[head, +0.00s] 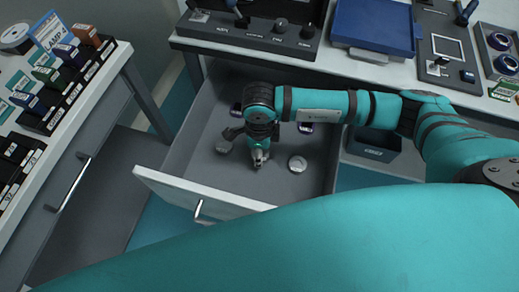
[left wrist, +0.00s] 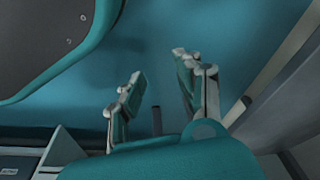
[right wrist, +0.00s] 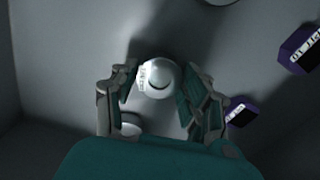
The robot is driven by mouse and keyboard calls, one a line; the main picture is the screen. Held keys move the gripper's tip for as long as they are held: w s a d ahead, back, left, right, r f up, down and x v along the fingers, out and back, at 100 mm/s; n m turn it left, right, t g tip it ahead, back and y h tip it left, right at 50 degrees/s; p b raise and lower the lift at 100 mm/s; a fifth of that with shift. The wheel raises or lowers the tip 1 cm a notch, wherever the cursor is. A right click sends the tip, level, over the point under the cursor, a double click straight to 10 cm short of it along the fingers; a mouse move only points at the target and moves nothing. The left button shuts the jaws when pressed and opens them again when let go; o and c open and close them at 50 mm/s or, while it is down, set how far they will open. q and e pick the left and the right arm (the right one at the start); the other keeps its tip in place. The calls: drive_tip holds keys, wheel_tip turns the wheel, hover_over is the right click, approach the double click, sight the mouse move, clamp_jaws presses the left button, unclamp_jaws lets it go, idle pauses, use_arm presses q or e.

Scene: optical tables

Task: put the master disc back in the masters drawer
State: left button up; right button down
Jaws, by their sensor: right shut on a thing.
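A pale round disc (right wrist: 160,76) with a small printed label sits between the fingers of my right gripper (right wrist: 163,98), which is shut on it. In the head view my right gripper (head: 260,160) points down inside an open grey drawer (head: 190,155) with a white front; the disc is mostly hidden there. I cannot read a label on this drawer. Other round discs lie on its floor, one to the right (head: 297,163) and one to the left (head: 222,146) of the gripper. My left gripper (left wrist: 155,92) is open and empty, away from the drawer.
Purple labelled boxes lie in the drawer, one near my right arm (head: 305,127) and another farther back (head: 236,108). A blue tray (head: 373,25) and control panels stand on the table above. A left cabinet (head: 62,180) carries racks of small boxes.

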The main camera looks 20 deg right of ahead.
use_arm(q)
drive_tip(key=shift+s+f, duration=0.1)
drive_tip(key=shift+s, duration=0.05)
use_arm(e)
drive_tip(key=shift+f, duration=0.1)
drive_tip(key=c, duration=0.6)
unclamp_jaws()
drive_tip(key=shift+c, duration=0.2)
use_arm(q)
drive_tip(key=shift+r, duration=0.4)
use_arm(e)
drive_tip(key=shift+r, duration=0.2)
use_arm(q)
drive_tip(key=s+f, duration=0.1)
drive_tip(key=f, duration=0.1)
drive_tip(key=s+f+p, duration=0.1)
drive_tip(key=f, duration=0.1)
drive_tip(key=shift+s+a, duration=0.2)
use_arm(e)
wheel_tip(320, 180, up, 12)
